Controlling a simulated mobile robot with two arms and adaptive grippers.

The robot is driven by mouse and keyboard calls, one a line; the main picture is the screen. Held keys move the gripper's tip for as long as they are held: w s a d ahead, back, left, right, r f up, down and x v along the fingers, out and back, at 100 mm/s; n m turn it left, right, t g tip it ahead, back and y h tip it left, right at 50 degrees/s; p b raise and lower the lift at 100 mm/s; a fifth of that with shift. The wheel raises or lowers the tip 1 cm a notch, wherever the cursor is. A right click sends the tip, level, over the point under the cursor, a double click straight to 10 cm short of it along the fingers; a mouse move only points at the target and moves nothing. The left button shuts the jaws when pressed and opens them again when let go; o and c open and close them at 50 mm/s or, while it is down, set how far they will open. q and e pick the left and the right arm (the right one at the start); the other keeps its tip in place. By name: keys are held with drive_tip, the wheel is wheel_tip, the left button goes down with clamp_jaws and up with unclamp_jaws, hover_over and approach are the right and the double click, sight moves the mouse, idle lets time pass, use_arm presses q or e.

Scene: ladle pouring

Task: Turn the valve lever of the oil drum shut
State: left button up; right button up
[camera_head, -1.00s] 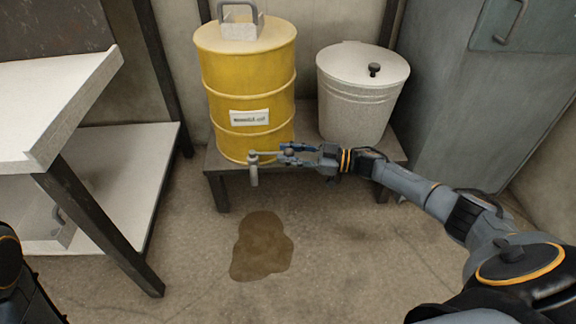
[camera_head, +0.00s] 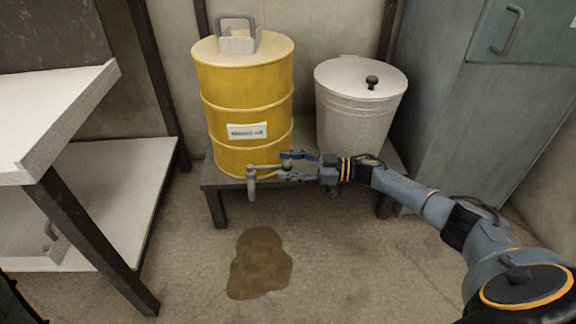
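The yellow oil drum (camera_head: 222,100) stands on a low dark stand. Its tap (camera_head: 251,183) sticks out at the drum's lower front, spout pointing down. The valve lever (camera_head: 266,167) lies about level from the top of the tap to the right, ending in a rounded tip. My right gripper (camera_head: 288,166) is open at that tip, one blue finger above and behind it, the other below and in front. Whether a finger touches the lever cannot be told. My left gripper is out of view.
A dark brown puddle (camera_head: 260,264) lies on the floor below the tap. A pale lidded bin (camera_head: 352,120) stands right of the drum. A white shelf table (camera_head: 60,100) is at left, a grey cabinet (camera_head: 480,120) at right.

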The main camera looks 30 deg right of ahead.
drive_tip(key=v, duration=1.2)
idle(0.3)
